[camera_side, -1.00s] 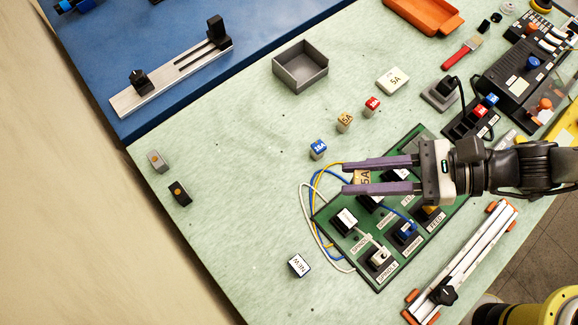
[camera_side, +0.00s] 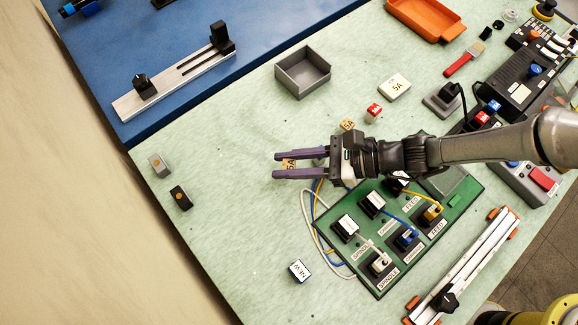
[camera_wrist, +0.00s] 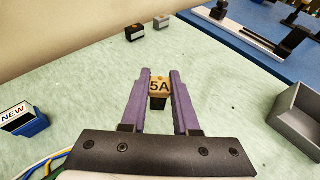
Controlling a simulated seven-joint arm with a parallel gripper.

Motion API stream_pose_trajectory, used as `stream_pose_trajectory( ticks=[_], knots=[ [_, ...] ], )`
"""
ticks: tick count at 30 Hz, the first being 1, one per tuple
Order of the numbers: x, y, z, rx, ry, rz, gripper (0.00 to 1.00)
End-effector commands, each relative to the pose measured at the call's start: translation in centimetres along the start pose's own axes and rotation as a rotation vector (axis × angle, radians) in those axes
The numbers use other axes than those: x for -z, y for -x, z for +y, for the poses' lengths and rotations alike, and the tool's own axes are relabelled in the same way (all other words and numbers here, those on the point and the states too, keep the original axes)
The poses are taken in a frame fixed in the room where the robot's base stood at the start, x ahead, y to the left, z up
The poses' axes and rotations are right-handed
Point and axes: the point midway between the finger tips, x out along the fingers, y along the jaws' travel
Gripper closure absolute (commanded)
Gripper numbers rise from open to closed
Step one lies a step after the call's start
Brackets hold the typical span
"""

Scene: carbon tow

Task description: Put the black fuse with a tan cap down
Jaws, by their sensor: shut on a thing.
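The black fuse with a tan cap marked 5A (camera_wrist: 159,88) is between the purple fingers of my gripper (camera_wrist: 160,80) in the wrist view. Its dark lower body shows under the cap. In the side view the fuse (camera_side: 290,164) sits near the fingertips of my gripper (camera_side: 285,166), over the pale green bench left of the green fuse board (camera_side: 385,280). My gripper is shut on it. I cannot tell how high the fuse is above the bench.
A grey open bin (camera_side: 303,72) stands above my gripper in the side view. A tan 5A fuse (camera_side: 347,125) and a red-capped fuse (camera_side: 374,112) stand near my wrist. A block marked NEW (camera_side: 299,270) lies below.

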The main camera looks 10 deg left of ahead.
Motion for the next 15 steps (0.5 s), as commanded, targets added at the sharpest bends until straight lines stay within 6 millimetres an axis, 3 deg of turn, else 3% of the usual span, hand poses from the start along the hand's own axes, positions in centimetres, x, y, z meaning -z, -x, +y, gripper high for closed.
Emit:
stream_pose_trajectory(
  ticks=[6,15],
  knots=[
    [2.8,-1.1,0.0,-0.001,-0.001,0.003,1.00],
    [2.9,-1.2,0.0,0.000,0.000,0.001,1.00]
  ],
)
